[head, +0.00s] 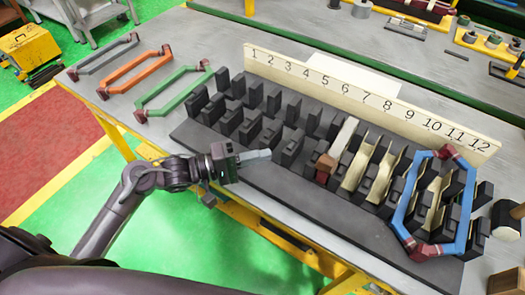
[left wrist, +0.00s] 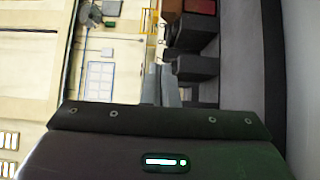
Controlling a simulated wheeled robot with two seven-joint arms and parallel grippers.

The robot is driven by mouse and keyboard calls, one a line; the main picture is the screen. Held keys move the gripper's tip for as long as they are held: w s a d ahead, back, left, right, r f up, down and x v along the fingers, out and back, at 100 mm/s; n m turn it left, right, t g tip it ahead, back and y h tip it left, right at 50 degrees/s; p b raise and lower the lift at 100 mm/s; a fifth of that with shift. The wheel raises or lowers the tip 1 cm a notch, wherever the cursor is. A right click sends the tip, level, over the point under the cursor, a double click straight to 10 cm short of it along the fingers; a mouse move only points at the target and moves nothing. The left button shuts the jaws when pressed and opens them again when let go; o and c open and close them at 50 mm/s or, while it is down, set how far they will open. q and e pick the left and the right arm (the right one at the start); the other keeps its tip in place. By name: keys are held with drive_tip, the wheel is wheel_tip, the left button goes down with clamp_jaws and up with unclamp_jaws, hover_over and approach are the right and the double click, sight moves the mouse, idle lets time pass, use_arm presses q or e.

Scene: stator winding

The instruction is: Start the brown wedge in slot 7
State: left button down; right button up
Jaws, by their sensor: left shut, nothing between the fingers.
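The brown wedge (head: 325,165) sits at the near end of a pale strip (head: 342,140) among the black stator teeth, in line with about the number 7 on the board. A reddish-brown face of it (left wrist: 200,5) shows at the top of the left wrist view. How deep it sits in the slot is hidden. My left gripper (head: 262,155) is shut and empty, left of the wedge and apart from it, by the near side of the tooth rows. Its grey fingers also show in the left wrist view (left wrist: 168,88). My right gripper is out of view.
A numbered board (head: 400,105) stands behind the teeth. Pale strips line several slots to the right. A blue coil (head: 402,208) rests over the right-end teeth. Green (head: 172,88), orange (head: 133,70) and grey (head: 103,55) coils lie on the table's left. The dark plate's front strip is clear.

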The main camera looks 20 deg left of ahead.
sight(321, 158)
use_arm(q)
drive_tip(key=p+x, duration=0.1)
drive_tip(key=x, duration=0.6)
drive_tip(key=shift+w+d+r, duration=0.15)
drive_tip(key=shift+w+d, duration=0.05)
drive_tip(key=shift+d, duration=0.1)
drive_tip(key=d, duration=0.1)
drive_tip(key=d+p, duration=0.1)
drive_tip(key=shift+s+d, duration=0.5)
drive_tip(key=shift+d, duration=0.45)
drive_tip(key=shift+p, duration=0.3)
drive_tip(key=shift+s+d+p, duration=0.2)
drive_tip(key=shift+d+p, duration=0.35)
drive_tip(key=shift+p, duration=0.2)
drive_tip(key=shift+s+d, duration=0.1)
drive_tip(key=shift+d, duration=0.05)
drive_tip(key=shift+f, duration=0.2)
